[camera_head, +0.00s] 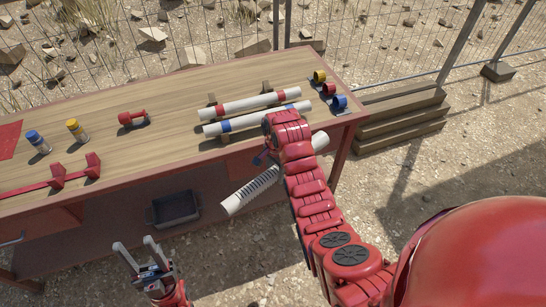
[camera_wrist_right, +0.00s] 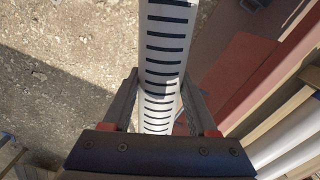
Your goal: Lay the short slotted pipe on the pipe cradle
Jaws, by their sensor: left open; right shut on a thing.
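The short slotted pipe (camera_head: 250,189) is white with dark slots. It is held in the air in front of the table's front edge, tilted across the head view, its middle hidden behind my right arm. My right gripper (camera_wrist_right: 160,112) is shut on it in the right wrist view, a finger on each side of the slotted pipe (camera_wrist_right: 165,45). A low red frame with two uprights (camera_head: 60,174), which looks like the pipe cradle, stands empty at the table's left front. My left gripper (camera_head: 137,245) is open and empty, low in front of the table.
Two white pipes, one with red bands (camera_head: 235,105) and one with blue bands (camera_head: 250,118), lie on wooden blocks. A red dumbbell-shaped part (camera_head: 132,118), two bottles (camera_head: 76,130) and coloured rings (camera_head: 329,88) stand on the table (camera_head: 150,85). A grey bin (camera_head: 175,210) sits below.

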